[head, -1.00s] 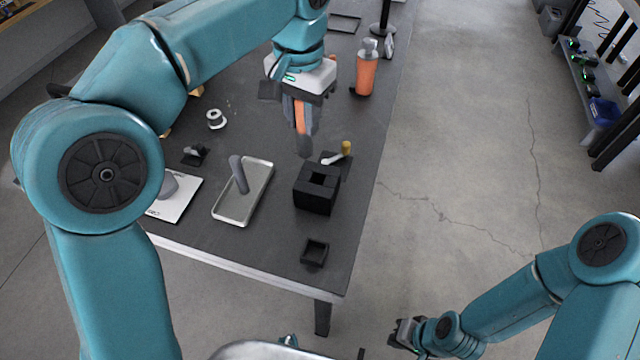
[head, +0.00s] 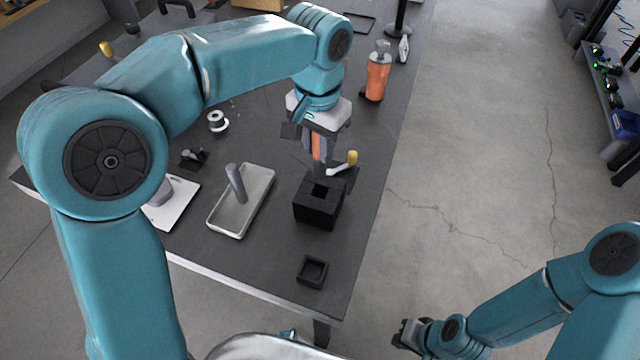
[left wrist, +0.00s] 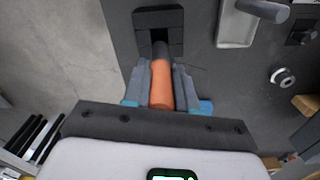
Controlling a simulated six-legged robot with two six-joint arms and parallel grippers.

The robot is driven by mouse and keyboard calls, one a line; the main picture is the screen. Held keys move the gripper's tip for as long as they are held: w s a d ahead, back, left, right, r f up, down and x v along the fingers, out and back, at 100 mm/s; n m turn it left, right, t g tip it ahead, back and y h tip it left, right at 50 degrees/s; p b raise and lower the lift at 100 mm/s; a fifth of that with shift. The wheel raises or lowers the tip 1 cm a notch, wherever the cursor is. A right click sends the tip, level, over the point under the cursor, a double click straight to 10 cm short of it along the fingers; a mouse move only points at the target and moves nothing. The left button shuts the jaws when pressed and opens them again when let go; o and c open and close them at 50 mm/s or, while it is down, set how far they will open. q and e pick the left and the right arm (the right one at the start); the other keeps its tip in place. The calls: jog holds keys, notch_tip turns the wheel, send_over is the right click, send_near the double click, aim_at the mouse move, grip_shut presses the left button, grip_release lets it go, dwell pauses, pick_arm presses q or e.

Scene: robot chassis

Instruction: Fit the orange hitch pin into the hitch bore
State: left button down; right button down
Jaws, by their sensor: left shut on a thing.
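The orange hitch pin (left wrist: 162,85) has a dark tip and is held between the fingers of my left gripper (left wrist: 161,90). In the head view, my left gripper (head: 318,155) is above and at the far edge of the black block (head: 318,210). The block's square hitch bore (head: 320,190) opens upward. In the left wrist view, the pin points at the block (left wrist: 160,22), its dark tip overlapping the opening's near edge. I cannot tell whether the tip is inside. My right gripper (head: 408,336) is low at the right, away from the table, its jaws unclear.
A shallow tray (head: 245,213) with a grey rod stands left of the block. A small black square holder (head: 312,272) is nearer the front edge. A yellow-tipped piece (head: 347,163) lies close beside the gripper. An orange bottle (head: 377,77) stands farther back.

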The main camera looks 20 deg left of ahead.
aim_at(319, 180)
pick_arm(q)
notch_tip(319, 180, down, 7)
jog(key=shift+r, duration=0.15)
notch_tip(319, 180, down, 4)
jog(key=shift+r+b, duration=0.2)
jog(key=shift+b, duration=0.2)
jog(key=shift+w+f, duration=0.1)
jog(key=shift+f, duration=0.35)
jog(key=shift+r, duration=0.1)
jog(key=c, duration=0.9)
grip_release()
jog(key=shift+f, duration=0.25)
jog(key=shift+r, duration=0.1)
